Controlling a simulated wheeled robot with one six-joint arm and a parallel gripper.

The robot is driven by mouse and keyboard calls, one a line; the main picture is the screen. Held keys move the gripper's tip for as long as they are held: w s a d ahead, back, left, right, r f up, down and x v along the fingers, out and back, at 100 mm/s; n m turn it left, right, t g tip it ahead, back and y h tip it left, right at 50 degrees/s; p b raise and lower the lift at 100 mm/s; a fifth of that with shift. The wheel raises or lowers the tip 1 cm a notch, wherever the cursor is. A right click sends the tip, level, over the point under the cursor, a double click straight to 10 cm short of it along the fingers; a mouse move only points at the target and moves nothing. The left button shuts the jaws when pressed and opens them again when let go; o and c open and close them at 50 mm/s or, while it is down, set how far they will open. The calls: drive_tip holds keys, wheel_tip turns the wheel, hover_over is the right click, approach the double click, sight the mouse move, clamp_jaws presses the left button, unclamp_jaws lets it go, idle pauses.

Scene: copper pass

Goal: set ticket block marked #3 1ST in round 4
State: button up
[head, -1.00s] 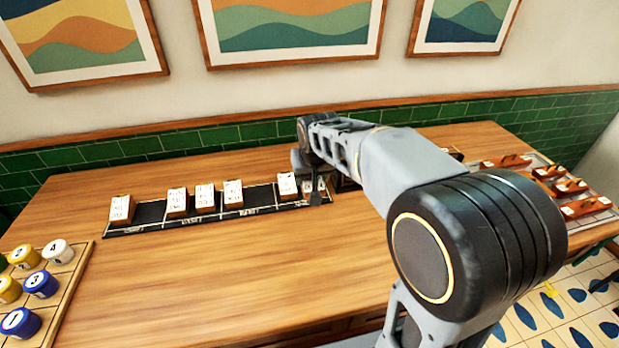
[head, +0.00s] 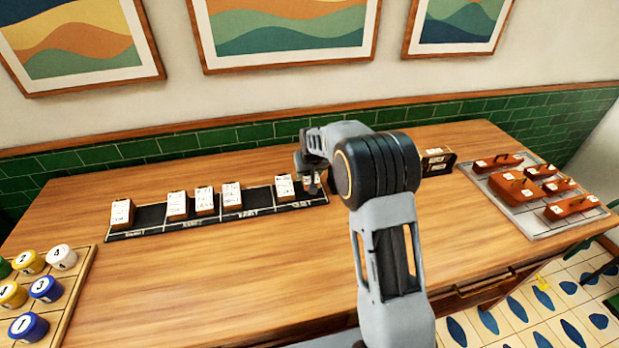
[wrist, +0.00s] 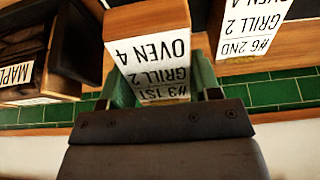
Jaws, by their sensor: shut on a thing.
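My gripper (head: 312,178) is at the right end of the long dark rail (head: 150,216) on the wooden table. In the wrist view, my gripper (wrist: 160,88) is shut on a block with a white face, the ticket block reading "#3 1ST, GRILL 2, OVEN 4" (wrist: 150,50). A second ticket block reading "#6 2ND, GRILL 2, OVEN 4" (wrist: 247,22) stands beside it, apart. Several white-faced ticket blocks stand along the rail. The rail's section labels are too small to read. I cannot tell whether the held block touches the rail.
A dark box with white labels (head: 437,161) stands right of my arm; one label begins "MAPL" in the wrist view (wrist: 15,75). A grey tray (head: 530,220) with brown blocks is at right. A board (head: 75,285) with numbered pots is at left. The front table is clear.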

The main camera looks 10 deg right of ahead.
sight(309, 178)
drive_tip(key=shift+w+f, duration=0.25)
drive_tip(key=shift+f, duration=1.5)
drive_tip(key=shift+f, duration=0.15)
drive_tip(key=o, duration=1)
